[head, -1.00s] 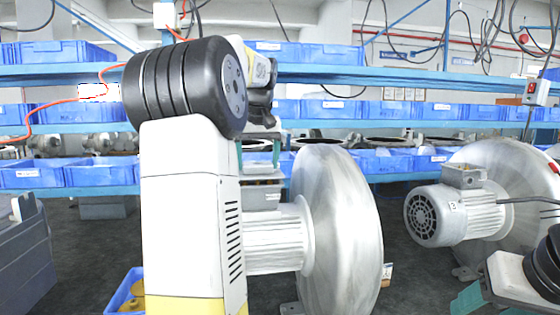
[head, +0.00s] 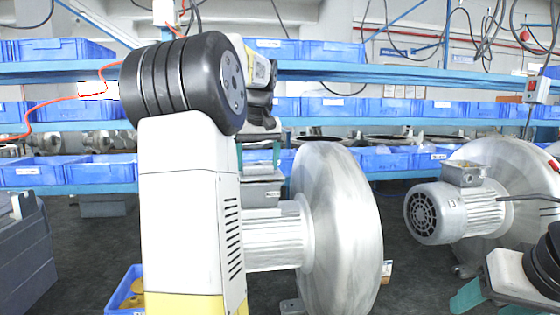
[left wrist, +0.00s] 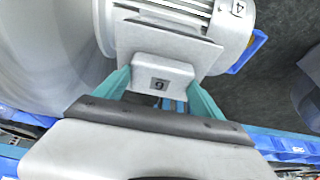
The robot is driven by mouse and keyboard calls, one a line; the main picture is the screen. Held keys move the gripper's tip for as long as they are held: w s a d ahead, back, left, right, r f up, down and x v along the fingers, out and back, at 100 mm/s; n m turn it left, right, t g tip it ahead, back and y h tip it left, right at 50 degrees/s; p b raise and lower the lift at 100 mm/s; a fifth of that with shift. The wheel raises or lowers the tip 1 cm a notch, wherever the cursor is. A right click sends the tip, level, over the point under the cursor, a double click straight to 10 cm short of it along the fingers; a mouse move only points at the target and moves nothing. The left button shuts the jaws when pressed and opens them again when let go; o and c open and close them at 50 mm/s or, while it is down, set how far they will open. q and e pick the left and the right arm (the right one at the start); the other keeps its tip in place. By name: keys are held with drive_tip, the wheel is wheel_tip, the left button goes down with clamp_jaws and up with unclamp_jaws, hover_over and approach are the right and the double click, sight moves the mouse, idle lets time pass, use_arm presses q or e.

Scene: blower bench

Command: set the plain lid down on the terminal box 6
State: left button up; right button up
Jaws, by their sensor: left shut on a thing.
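In the head view my left gripper (head: 258,157) is partly behind my arm, over the grey box area (head: 262,194) on the near blower's motor (head: 275,238). Any gap there is unclear. My right gripper (head: 490,295) is cut off at the lower right.
The near blower's round housing (head: 338,225) stands right beside the motor. A second blower (head: 455,215), with a box on top and a 3 on its motor, stands at right. Shelves with blue bins (head: 95,172) are behind. A blue bin with yellow parts (head: 128,292) is lower left.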

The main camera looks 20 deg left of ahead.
sight(259, 176)
use_arm(q)
drive_tip(key=shift+f, duration=0.4)
drive_tip(key=o, duration=1.5)
drive_tip(key=shift+r, duration=0.1)
drive_tip(key=v, duration=0.7)
drive_tip(key=shift+s+r, duration=0.1)
drive_tip(key=shift+r, duration=0.2)
drive_tip(key=shift+d, duration=0.1)
drive_tip(key=s+d+f+m+h, duration=0.1)
drive_tip(key=s+d+f+m, duration=0.1)
drive_tip(key=s+d+f, duration=0.4)
drive_tip(key=s+d+f+m+t+h, duration=0.1)
drive_tip(key=s+d+f+m+h, duration=0.1)
drive_tip(key=s+d+f, duration=0.5)
drive_tip(key=s+d+f+m+t+h, duration=0.1)
drive_tip(key=s+d+f+m, duration=0.2)
drive_tip(key=s+d+f, duration=0.3)
drive_tip(key=shift+s+d+f+h, duration=0.15)
drive_tip(key=shift+s+f, duration=0.05)
drive_tip(key=shift+s, duration=0.65)
drive_tip(key=shift+s+d+f+h, duration=0.15)
drive_tip(key=shift+s, duration=0.65)
